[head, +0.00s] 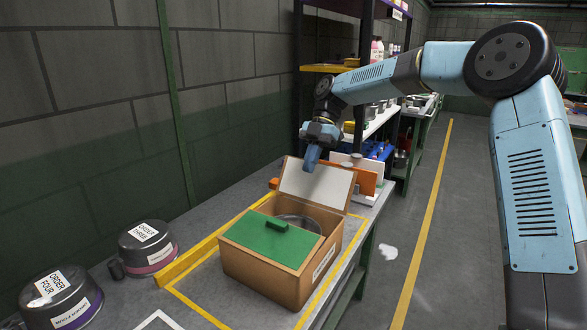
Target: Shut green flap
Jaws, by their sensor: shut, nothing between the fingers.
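A brown wooden box (258,282) stands on the workbench. The green flap (268,241), with a small green handle, lies flat over the near part of the box top. A second flap (315,186), pale on the side facing me, stands raised at the far edge of the box. The opening between the flaps shows part of a metal pot (300,221) inside. My gripper (311,160) is shut and empty, pointing down at the top of the raised flap. I cannot tell whether it touches that flap.
Dark lidded pots labelled order three (148,246) and order four (61,298) stand at left on the workbench (205,240). A yellow bar (190,264) lies beside the box. An orange-and-white rack (366,178) and shelving (330,100) stand behind it.

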